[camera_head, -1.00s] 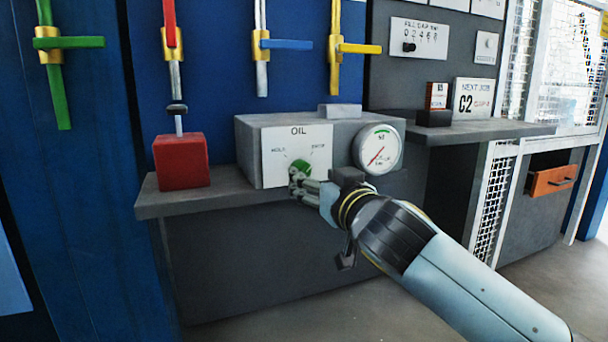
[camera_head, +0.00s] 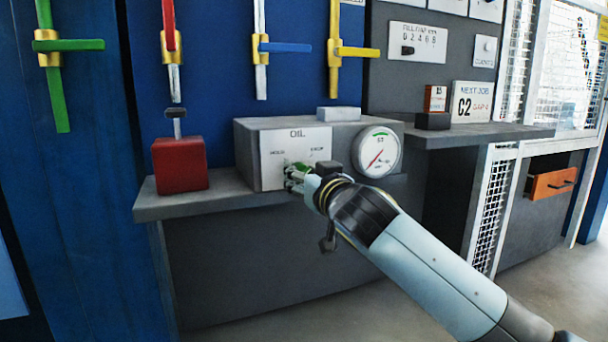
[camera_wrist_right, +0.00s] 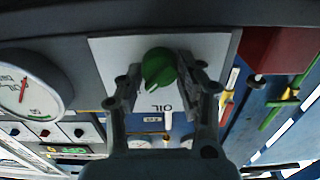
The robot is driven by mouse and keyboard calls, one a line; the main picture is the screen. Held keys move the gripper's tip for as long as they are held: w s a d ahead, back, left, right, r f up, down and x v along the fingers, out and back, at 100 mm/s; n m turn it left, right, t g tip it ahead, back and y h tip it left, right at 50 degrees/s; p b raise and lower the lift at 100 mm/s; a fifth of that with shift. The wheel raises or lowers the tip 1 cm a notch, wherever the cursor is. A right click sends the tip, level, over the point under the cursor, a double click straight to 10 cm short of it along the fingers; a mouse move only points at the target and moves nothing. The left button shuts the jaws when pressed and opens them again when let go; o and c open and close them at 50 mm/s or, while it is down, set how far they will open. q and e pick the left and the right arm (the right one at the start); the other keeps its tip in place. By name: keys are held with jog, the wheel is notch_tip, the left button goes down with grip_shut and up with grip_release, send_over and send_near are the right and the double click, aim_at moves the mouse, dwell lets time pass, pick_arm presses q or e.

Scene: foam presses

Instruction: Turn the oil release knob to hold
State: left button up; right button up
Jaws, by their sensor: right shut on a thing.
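The grey oil box (camera_head: 250,160) stands on a shelf and carries a white OIL plate (camera_head: 283,142) marked HOLD at left and, less legibly, DROP at right. The green oil release knob (camera_wrist_right: 157,66) sits on this plate. My right gripper (camera_wrist_right: 160,85) is shut on the knob, one finger on each side, in the right wrist view. In the head view my right gripper (camera_head: 294,178) is at the plate and mostly hides the knob, so its pointing direction is unclear. My left gripper is out of view.
A round gauge (camera_head: 377,152) is on the box's right side, near my right wrist. A red block (camera_head: 180,164) stands left of the box on the grey shelf (camera_head: 160,202). Coloured valve handles hang above. An orange drawer (camera_head: 552,183) is at the far right.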

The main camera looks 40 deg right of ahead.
jog(key=c, duration=0.3)
